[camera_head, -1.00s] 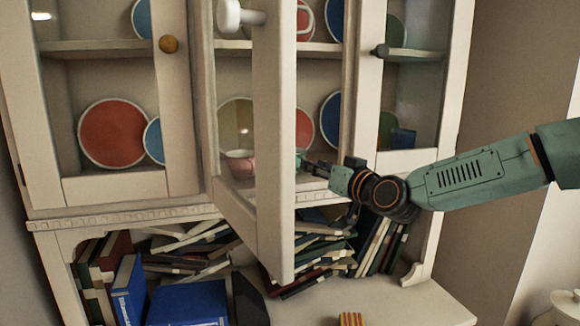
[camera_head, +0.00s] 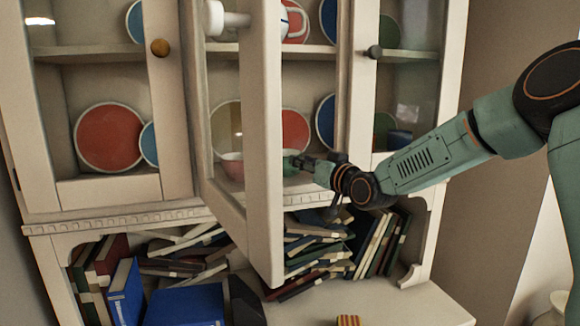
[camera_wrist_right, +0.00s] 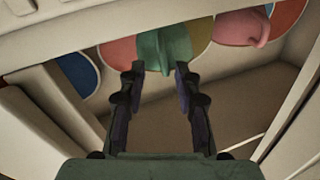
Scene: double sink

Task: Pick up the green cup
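The green cup (camera_wrist_right: 165,45) shows in the right wrist view just beyond my right gripper (camera_wrist_right: 160,72). The two dark fingers are apart and empty, with the cup ahead of the gap between their tips. In the head view the right gripper (camera_head: 300,162) reaches into the cabinet behind the half-open glass door. The green cup (camera_head: 290,165) is mostly hidden there by the door frame and gripper. My left gripper is not in view.
A pink cup (camera_head: 233,166) stands left of the green one, seen through the open door (camera_head: 262,130). Coloured plates, such as a red plate (camera_head: 294,130), lean at the back. Books (camera_head: 320,245) fill the shelf below.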

